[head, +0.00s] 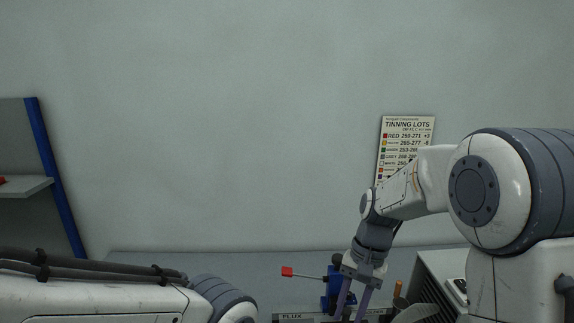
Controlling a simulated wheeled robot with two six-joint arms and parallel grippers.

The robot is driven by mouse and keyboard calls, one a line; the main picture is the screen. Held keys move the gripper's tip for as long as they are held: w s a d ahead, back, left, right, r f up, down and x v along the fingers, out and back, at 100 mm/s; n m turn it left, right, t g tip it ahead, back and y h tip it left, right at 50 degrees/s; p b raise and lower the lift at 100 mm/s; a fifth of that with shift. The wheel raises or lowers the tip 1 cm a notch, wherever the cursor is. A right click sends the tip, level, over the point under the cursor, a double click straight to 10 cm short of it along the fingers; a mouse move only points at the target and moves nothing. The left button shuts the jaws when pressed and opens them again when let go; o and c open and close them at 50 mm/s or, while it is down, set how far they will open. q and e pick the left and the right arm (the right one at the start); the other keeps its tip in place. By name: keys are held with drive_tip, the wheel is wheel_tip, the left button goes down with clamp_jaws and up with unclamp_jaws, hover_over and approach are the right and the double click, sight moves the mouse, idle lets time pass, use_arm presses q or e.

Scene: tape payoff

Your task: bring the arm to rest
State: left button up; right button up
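My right arm comes in from the right and bends down over the bench. Its gripper (352,308) points down at the bottom edge of the view, with its two fingers apart and nothing visible between them. The lowest part of the fingers is close to the picture's edge. My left arm crosses the lower left corner. Its gripper is out of view.
A blue device (334,284) with a red-tipped lever (287,272) stands just left of and behind my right gripper. The bench's left part looks clear.

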drive_tip(key=s+a+n+t, duration=0.1)
drive_tip(key=s+a+n, duration=0.3)
drive_tip(key=s, duration=0.6)
drive_tip(key=s+a+n+t+h+b, duration=0.1)
drive_tip(key=s+a+n, duration=0.3)
drive_tip(key=s+n, duration=0.5)
drive_tip(key=shift+s+r, duration=0.35)
drive_tip(key=shift+s, duration=0.5)
